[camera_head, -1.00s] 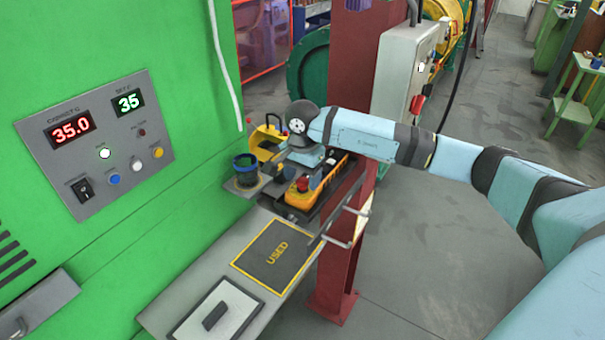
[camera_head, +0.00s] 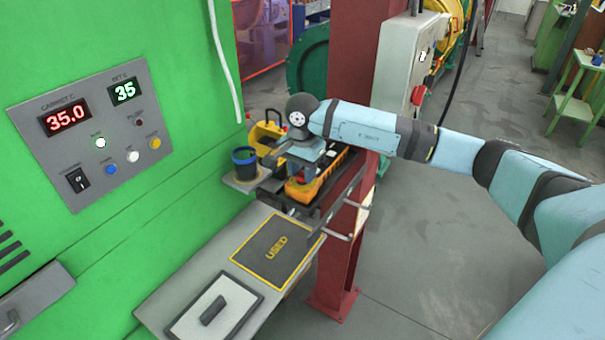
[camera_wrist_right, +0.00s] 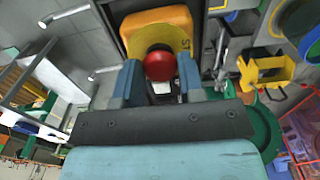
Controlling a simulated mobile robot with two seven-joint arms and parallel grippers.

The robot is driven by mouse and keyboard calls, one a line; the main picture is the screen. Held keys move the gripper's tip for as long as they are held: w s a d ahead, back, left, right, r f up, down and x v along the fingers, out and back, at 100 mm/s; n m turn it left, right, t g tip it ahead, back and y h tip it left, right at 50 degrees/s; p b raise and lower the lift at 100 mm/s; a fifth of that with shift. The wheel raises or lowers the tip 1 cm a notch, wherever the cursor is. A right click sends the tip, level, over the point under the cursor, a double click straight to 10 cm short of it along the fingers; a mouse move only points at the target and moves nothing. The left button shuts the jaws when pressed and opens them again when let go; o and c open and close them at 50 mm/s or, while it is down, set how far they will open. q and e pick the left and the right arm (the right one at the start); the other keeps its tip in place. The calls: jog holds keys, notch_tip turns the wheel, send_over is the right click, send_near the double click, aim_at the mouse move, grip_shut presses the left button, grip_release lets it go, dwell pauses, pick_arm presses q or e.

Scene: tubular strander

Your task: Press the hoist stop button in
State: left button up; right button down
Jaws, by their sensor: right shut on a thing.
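The hoist pendant (camera_head: 325,175) is a long yellow-orange control box lying in a dark holder beside the red post. Its stop button (camera_wrist_right: 159,65) is a round red knob, seen in the right wrist view on the yellow-orange end of the pendant (camera_wrist_right: 155,22). My left gripper is not in view.
A blue-rimmed dark cup (camera_head: 244,163) stands on a small shelf left of the gripper. A yellow object (camera_head: 266,136) is behind it. The red post (camera_head: 343,245) and a grey switch box (camera_head: 408,65) stand close. A "USED" mat (camera_head: 277,248) lies in front.

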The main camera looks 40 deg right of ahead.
aim_at(302, 173)
jog(key=shift+f, duration=0.1)
jog(key=c, duration=1)
grip_release()
jog(key=shift+c, duration=0.2)
jog(key=o, duration=0.3)
jog(key=shift+f, duration=0.1)
jog(key=shift+o, duration=0.2)
jog(key=shift+r, duration=0.6)
notch_tip(302, 173, up, 13)
jog(key=b, duration=0.3)
jog(key=shift+f, duration=0.15)
jog(key=shift+w, duration=0.1)
